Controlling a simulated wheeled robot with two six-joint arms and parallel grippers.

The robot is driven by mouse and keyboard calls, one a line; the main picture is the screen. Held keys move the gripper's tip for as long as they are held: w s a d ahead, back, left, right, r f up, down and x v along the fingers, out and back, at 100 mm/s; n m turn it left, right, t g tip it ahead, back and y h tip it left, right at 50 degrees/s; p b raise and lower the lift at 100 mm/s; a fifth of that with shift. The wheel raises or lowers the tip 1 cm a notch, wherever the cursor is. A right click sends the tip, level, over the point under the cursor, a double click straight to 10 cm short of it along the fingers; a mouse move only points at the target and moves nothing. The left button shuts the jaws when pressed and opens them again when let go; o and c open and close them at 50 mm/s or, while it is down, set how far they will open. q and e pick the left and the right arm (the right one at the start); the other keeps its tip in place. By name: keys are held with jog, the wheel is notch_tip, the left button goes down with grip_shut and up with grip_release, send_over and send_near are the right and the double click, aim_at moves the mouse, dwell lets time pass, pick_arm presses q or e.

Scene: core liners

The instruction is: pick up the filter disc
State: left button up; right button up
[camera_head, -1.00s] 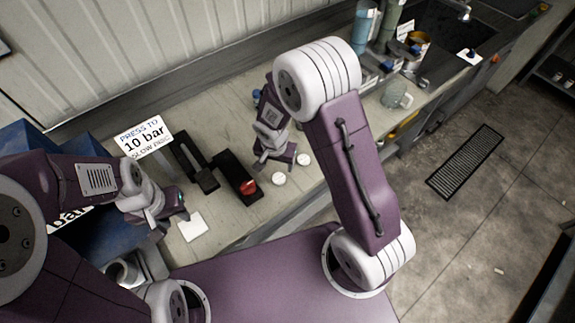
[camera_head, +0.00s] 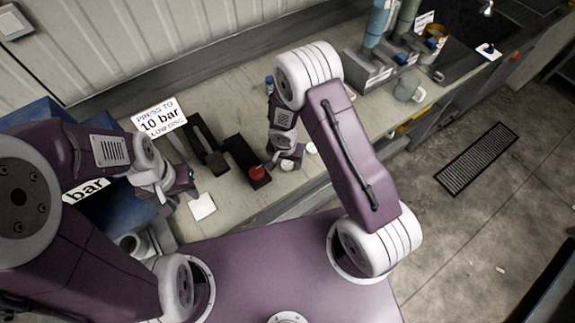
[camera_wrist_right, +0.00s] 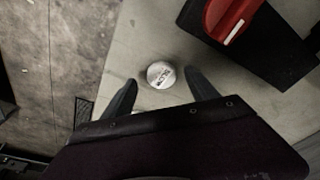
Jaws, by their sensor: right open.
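A round white disc with dark print (camera_wrist_right: 161,74) lies flat on the bench in the right wrist view. It sits between and just ahead of the two fingertips of my open right gripper (camera_wrist_right: 161,84), with a gap on each side. In the head view my right gripper (camera_head: 289,160) hangs low over the bench and covers most of what lies beneath it. A white disc (camera_head: 311,148) shows at its right side there. I cannot tell whether this is the same disc. My left gripper (camera_head: 188,186) is over the left part of the bench; its jaws are unclear.
A white square (camera_head: 202,206) lies near the front edge. Bottles and a mug (camera_head: 409,87) stand further right.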

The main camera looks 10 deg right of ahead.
jog(key=shift+w+f, duration=0.15)
jog(key=shift+f, duration=0.5)
jog(key=shift+w, duration=0.2)
jog(key=shift+s, duration=0.1)
jog(key=c, duration=1.4)
